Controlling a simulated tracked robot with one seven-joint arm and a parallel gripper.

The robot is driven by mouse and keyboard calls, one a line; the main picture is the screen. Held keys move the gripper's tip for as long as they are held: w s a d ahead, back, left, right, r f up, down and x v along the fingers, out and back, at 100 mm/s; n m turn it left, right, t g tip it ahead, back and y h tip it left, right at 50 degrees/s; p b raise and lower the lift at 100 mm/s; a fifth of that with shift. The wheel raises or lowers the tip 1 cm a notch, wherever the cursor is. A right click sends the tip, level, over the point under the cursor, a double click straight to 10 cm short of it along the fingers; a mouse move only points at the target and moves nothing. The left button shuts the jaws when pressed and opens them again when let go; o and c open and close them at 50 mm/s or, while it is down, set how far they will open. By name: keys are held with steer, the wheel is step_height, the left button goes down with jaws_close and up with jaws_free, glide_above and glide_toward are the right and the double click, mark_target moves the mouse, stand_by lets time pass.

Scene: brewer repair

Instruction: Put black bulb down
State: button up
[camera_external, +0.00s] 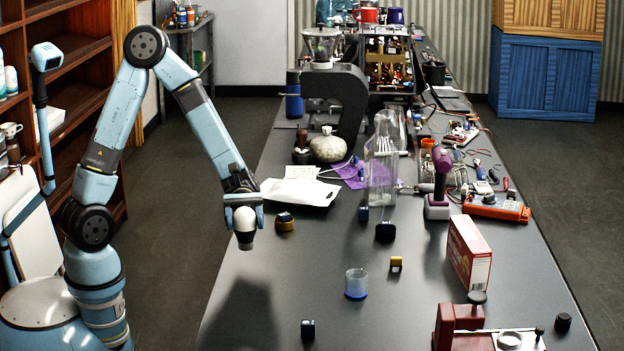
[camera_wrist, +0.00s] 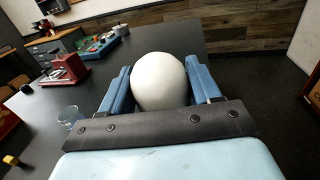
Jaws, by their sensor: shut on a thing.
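My gripper (camera_external: 244,203) points down and is shut on a bulb (camera_external: 244,222). The bulb's rounded part looks white, and its lower end looks dark in the external view. In the wrist view the white bulb (camera_wrist: 160,82) sits between the two blue fingers (camera_wrist: 158,88), and its far side is hidden. The bulb appears held above the dark table (camera_external: 320,250), near the table's left edge. A dark shadow of the arm falls on the tabletop below.
A white tray (camera_external: 300,192) and a small dark-and-yellow object (camera_external: 285,222) lie near the gripper. A clear blue-based glass (camera_external: 356,284), a small black block (camera_external: 308,328) and a red-and-white box (camera_external: 470,253) stand further right. The front left tabletop is clear.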

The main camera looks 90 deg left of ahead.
steer(key=shift+w+a+r+t, duration=0.1)
steer(key=shift+r+t, duration=0.1)
steer(key=shift+t, duration=0.1)
steer(key=shift+w+a+f+n+t+y, duration=0.1)
steer(key=shift+w+a+n+t+y, duration=0.2)
steer(key=shift+a+n+t, duration=0.35)
steer(key=w+a+r+n+t+y, duration=0.1)
steer(key=a+r+n+t+y, duration=0.35)
steer(key=a+t, duration=0.3)
steer(key=shift+n, duration=0.4)
steer(key=w+f, duration=0.3)
steer(key=w, duration=0.1)
steer(key=w+f, duration=0.4)
steer(key=w, duration=0.1)
steer(key=w+d+f, duration=0.1)
steer(key=w+f, duration=0.3)
steer(key=w, duration=0.1)
steer(key=shift+w+f, duration=0.15)
steer(key=shift+w, duration=0.05)
step_height(320, 180, down, 3)
steer(key=shift+r, duration=0.15)
